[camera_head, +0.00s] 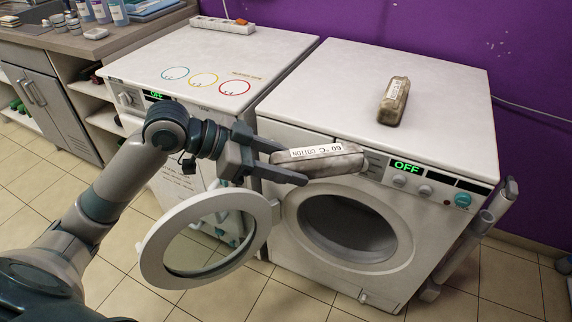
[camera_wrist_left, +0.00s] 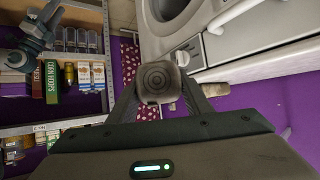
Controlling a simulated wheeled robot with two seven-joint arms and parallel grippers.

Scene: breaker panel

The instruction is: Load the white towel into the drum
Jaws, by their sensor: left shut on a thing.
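My left gripper (camera_head: 283,166) is shut on a rolled whitish-grey towel (camera_head: 320,160) with a "60°C COTTON" label. It holds the roll level in front of the machine's upper front, above the drum opening. In the left wrist view the roll's spiral end (camera_wrist_left: 158,82) shows between the fingers. The right washing machine (camera_head: 372,80) has its round door (camera_head: 160,243) swung open to the left. Its dark drum (camera_head: 348,228) looks empty where I can see in.
A second, browner roll (camera_head: 394,101) with a label lies on the right machine's top. The left machine (camera_head: 205,65) has coloured rings on top. Both displays read OFF. Grey tubes (camera_head: 475,240) stand along the right machine's right side. The tiled floor in front shows clear patches.

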